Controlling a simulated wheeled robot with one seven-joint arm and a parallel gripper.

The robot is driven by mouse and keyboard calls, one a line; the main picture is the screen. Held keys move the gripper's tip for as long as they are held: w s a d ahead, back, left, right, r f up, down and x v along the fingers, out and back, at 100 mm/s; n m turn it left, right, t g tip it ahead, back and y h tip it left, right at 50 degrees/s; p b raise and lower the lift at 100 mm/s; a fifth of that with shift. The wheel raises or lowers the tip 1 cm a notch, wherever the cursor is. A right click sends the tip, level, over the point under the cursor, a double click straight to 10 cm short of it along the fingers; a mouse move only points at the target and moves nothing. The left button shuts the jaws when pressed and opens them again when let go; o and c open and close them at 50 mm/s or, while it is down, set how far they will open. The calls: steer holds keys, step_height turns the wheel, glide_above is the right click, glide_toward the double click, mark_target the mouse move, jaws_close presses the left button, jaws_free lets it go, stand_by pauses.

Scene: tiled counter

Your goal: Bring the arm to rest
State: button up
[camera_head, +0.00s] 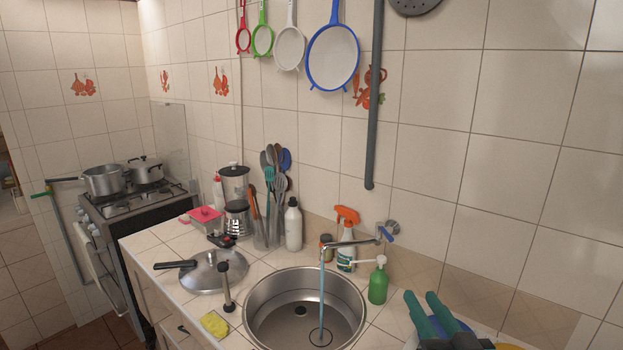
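My gripper (422,300) shows at the bottom right, with two teal fingers pointing up and to the left from a dark body. The fingers stand apart with a narrow gap and I see nothing held between them. The gripper is over the counter to the right of the sink, in front of a blue rounded thing that it partly hides. The rest of my arm is mostly cut off by the bottom edge.
The round sink (304,312) has water running from the tap (352,243). A green soap bottle (378,282) and a spray bottle (346,243) stand behind. A pot lid (212,272) and yellow sponge (214,325) lie left. Strainers (333,55) hang above.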

steer(key=s+a+r+m+t+y, duration=0.1)
steer(key=a+r+m+t, duration=0.1)
steer(key=a+r+t, duration=0.35)
steer(key=a+r+m+t+y, duration=0.1)
steer(key=a+r+m+t, duration=0.1)
steer(key=a+r, duration=0.65)
steer(key=s+a+f+m+g+h, duration=0.2)
steer(key=s+a+f+h, duration=0.15)
steer(key=f, duration=0.65)
steer(key=s+a+f+m+g+h, duration=0.15)
steer(key=s+f, duration=0.35)
steer(key=f, duration=0.5)
steer(key=s+a+f+m+g+h, duration=0.1)
steer(key=s+a+f+m+h, duration=0.2)
steer(key=f, duration=0.8)
steer(key=s+f+n+g+y, duration=0.2)
steer(key=s+f+n, duration=0.3)
steer(key=s, duration=0.7)
steer(key=s+f+n+g+y, duration=0.2)
steer(key=s+f+n, duration=0.4)
steer(key=s+f, duration=0.3)
steer(key=s+g, duration=0.1)
steer(key=s, duration=0.2)
steer(key=shift+s+f+g, duration=0.15)
steer(key=shift+s+g, duration=0.15)
steer(key=shift+d+n, duration=0.2)
steer(key=shift+n, duration=0.05)
